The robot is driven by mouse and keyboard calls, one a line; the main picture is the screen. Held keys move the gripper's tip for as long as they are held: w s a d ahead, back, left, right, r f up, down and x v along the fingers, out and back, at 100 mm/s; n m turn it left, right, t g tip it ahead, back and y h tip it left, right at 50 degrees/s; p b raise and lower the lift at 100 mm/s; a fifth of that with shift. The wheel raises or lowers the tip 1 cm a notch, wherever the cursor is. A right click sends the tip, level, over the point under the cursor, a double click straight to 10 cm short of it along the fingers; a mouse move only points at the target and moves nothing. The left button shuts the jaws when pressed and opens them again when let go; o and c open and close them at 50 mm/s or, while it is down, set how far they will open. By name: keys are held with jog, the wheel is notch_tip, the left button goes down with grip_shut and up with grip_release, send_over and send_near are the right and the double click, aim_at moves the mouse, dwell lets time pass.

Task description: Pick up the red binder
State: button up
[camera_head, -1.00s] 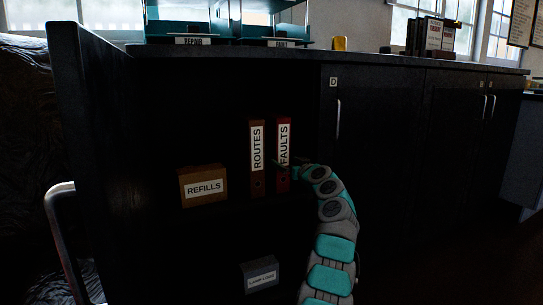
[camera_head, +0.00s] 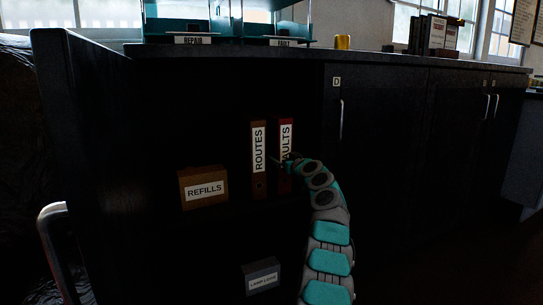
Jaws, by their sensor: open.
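The red binder (camera_head: 286,129) stands upright on a shelf inside the dark open cabinet, its white spine label partly readable as "AULTS". My gripper (camera_head: 286,164) is open in front of the lower part of its spine and hides some of it. I cannot tell whether the fingers touch the binder. My arm curves up to it from the lower right.
A brown "ROUTES" binder (camera_head: 258,185) stands close on the left of the red one. A "REFILLS" box (camera_head: 203,174) sits further left on the shelf. A grey box (camera_head: 261,270) lies lower down. A closed cabinet door (camera_head: 372,150) is on the right.

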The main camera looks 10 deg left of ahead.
jog(key=p+x, duration=0.2)
jog(key=x, duration=0.2)
jog(key=shift+a+r+p, duration=0.15)
jog(key=shift+r+p, duration=0.05)
jog(key=shift+p, duration=0.1)
jog(key=shift+c, duration=0.4)
grip_shut()
dwell(0.6)
